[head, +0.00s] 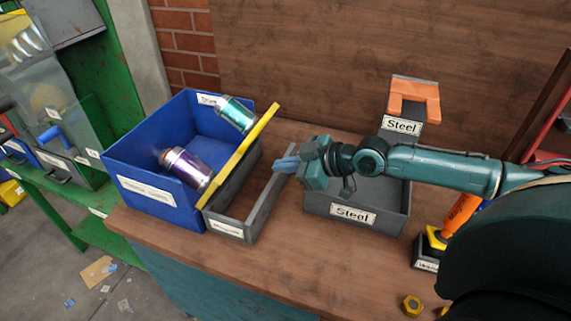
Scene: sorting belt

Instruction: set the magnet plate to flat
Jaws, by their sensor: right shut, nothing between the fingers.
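A yellow-edged plate (242,155) stands on a slant between the blue bin and a narrow grey tray. An orange U-shaped piece (414,92) sits above a "Steel" sign at the back. I cannot tell for sure which of these is the magnet plate. My right gripper (284,164) reaches in from the right, with its blue fingers shut and empty. It is over the right side of the narrow grey tray, to the right of the yellow edge and apart from it. My left gripper is not in view.
The blue bin (150,198) holds a purple can (186,168) and a teal can (236,113). The narrow grey tray (226,227) and the grey "Steel" bin (352,216) stand beside it. Yellow nuts (412,305) lie at the front right. The front middle of the wooden table (290,268) is clear.

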